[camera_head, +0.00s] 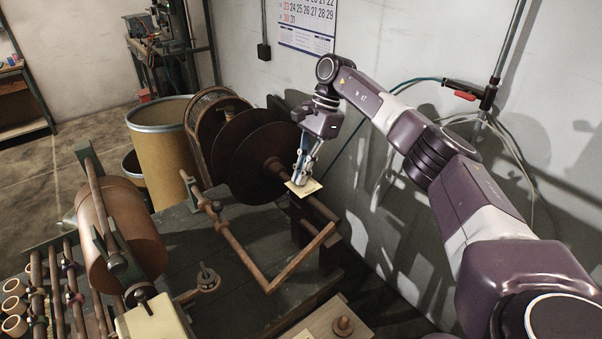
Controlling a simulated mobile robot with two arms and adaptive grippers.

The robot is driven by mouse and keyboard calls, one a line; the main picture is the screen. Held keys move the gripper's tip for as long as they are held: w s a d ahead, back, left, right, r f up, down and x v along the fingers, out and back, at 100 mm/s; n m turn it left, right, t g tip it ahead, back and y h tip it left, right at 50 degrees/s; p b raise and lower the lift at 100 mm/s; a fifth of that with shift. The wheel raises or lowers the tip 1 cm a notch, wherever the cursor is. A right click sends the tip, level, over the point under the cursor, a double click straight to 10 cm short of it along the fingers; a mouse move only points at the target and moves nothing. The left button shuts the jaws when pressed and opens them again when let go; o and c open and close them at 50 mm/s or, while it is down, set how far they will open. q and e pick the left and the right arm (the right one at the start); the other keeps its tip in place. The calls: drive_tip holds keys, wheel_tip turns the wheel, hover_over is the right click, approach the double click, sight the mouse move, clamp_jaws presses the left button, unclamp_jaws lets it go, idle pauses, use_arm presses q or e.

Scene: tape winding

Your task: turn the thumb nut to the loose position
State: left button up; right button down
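My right gripper (301,180) reaches down from the wall side to the shaft (320,208) in front of the large dark discs (265,155). Its fingertips are at a small pale tag (304,188) on or beside the shaft. The fingers and tag cover this spot, so I cannot make out a thumb nut there or tell if the fingers are closed on anything. A small knob on a round base (206,278) stands on the bench, apart from the gripper; I cannot tell if it is a thumb nut. My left gripper is not in view.
A bent brown bar (240,250) crosses the dark bench (185,240) in front of the discs. A large roll (122,225) stands at the left. A tan drum (160,150) is behind. The wall (400,60) is close behind my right arm.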

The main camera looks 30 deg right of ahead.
drive_tip(key=c, duration=2.2)
unclamp_jaws()
drive_tip(key=shift+d, duration=0.1)
drive_tip(key=shift+r, duration=0.15)
drive_tip(key=v, duration=1.1)
drive_tip(key=shift+d+r, duration=0.15)
drive_tip(key=shift+r, duration=0.25)
drive_tip(key=shift+f, duration=0.1)
